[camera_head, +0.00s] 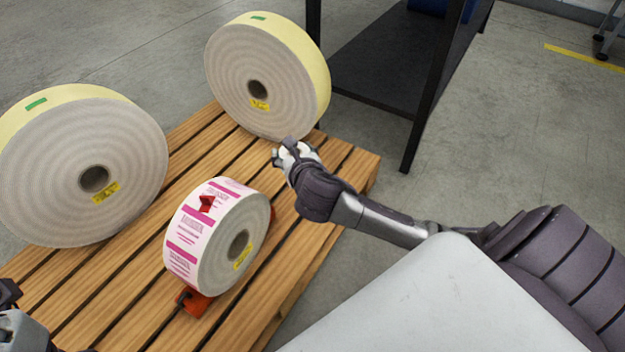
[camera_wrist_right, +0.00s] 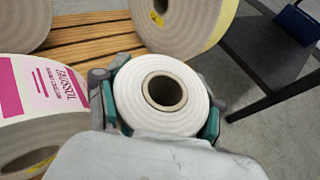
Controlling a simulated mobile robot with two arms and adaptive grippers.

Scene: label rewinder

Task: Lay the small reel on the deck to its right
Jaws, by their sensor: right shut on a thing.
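The small white reel (camera_wrist_right: 186,112) with a brown core sits between the teal-padded fingers of my right gripper (camera_wrist_right: 160,108) in the right wrist view. The gripper is shut on it, with the reel's round face toward the camera. In the head view my right gripper (camera_head: 292,153) is over the far right part of the slatted wooden deck (camera_head: 345,168), beyond the pink-labelled reel. The small reel is mostly hidden there. I cannot tell whether it touches the deck. My left gripper (camera_head: 12,296) shows only in part at the lower left edge; its fingers are unclear.
A pink-labelled reel (camera_head: 187,228) stands on edge on the deck with red chocks (camera_head: 193,303) against it. Two large cream reels (camera_head: 75,195) (camera_head: 240,90) stand behind and left. A dark table (camera_head: 385,65) stands beyond the deck.

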